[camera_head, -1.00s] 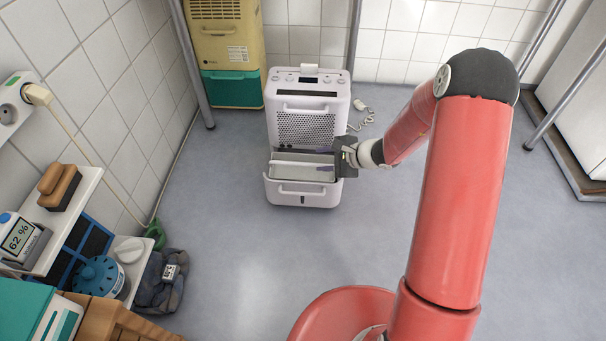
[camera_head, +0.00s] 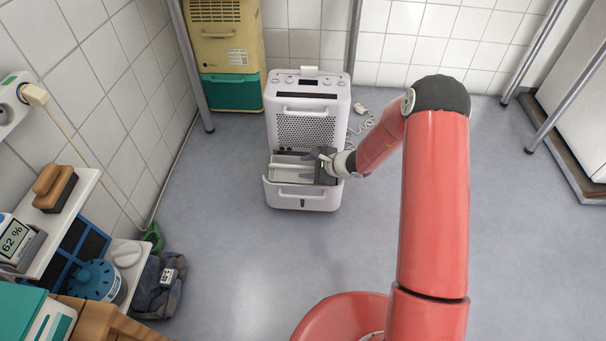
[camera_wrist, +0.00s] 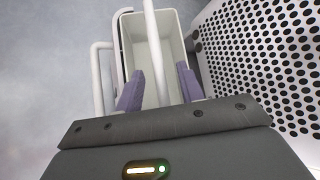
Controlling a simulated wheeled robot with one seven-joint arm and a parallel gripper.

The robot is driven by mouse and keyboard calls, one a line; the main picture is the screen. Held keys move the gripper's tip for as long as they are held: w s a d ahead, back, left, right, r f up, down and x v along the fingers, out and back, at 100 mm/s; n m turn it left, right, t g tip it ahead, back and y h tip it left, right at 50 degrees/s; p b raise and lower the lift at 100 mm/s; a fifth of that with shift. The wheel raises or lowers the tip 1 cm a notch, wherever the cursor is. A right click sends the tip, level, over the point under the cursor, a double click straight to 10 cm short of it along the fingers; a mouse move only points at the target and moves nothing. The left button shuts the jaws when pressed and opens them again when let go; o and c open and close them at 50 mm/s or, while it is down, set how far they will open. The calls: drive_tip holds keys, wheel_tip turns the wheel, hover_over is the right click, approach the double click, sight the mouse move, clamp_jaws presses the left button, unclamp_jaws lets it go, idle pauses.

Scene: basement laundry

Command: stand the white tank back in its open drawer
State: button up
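The white tank (camera_wrist: 173,25) is an open box with a white bar handle (camera_wrist: 154,50) across its top. It appears to sit in the open drawer (camera_head: 300,203) at the front of the white dehumidifier (camera_head: 308,100); whether it is fully seated I cannot tell. My gripper (camera_head: 302,168) reaches in from the right, low over the tank. In the wrist view, the two purple fingers of my gripper (camera_wrist: 160,68) are apart, one on each side of the bar, with visible gaps. The lower part of the tank is hidden by the drawer front and my gripper.
A yellow and green unit (camera_head: 228,50) stands behind at the left. A shelf with a brown brush (camera_head: 54,188) and a meter lines the left wall. A dark cloth bundle (camera_head: 160,285) lies on the floor. A coiled white cord (camera_head: 362,118) lies right of the dehumidifier. The floor in front is clear.

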clamp_jaws()
idle(0.3)
